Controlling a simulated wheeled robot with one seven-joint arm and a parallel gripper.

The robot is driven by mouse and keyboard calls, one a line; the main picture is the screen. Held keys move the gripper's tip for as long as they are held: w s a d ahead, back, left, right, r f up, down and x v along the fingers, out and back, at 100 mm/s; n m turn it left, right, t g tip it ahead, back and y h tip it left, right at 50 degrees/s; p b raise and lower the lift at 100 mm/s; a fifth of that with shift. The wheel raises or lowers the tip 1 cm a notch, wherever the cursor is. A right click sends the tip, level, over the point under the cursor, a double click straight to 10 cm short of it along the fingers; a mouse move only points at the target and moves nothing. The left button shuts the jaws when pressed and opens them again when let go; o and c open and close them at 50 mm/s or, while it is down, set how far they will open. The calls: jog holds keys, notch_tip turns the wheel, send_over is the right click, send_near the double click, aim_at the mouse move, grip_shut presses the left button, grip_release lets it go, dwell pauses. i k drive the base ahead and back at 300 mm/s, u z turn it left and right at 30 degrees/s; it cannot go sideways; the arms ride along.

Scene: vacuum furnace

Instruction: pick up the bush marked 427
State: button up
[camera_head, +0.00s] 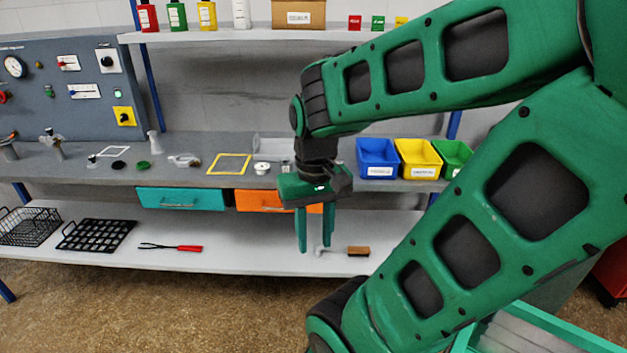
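I cannot make out a mark 427 on anything, so I cannot tell which thing is the bush. Small parts lie on the grey bench (190,175): a white round piece (262,168), a black disc (118,165) and a green disc (143,165). Another small piece (287,166) stands just behind my gripper, partly hidden. My gripper (315,244) points down in front of the bench, its two green fingers apart with nothing seen between them. My arm hides part of the bench's right side.
Blue (377,158), yellow (418,159) and green (452,157) bins stand at the bench's right. Teal (180,199) and orange (262,201) drawers are shut below. The lower shelf (215,235) holds a black grid tray (97,235), red-handled tool (172,247) and brush (345,251).

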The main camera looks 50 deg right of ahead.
aim_at(286, 165)
jog(key=k, duration=1.2)
jog(key=z, duration=1)
jog(key=i, duration=1.7)
jog(key=z, duration=0.1)
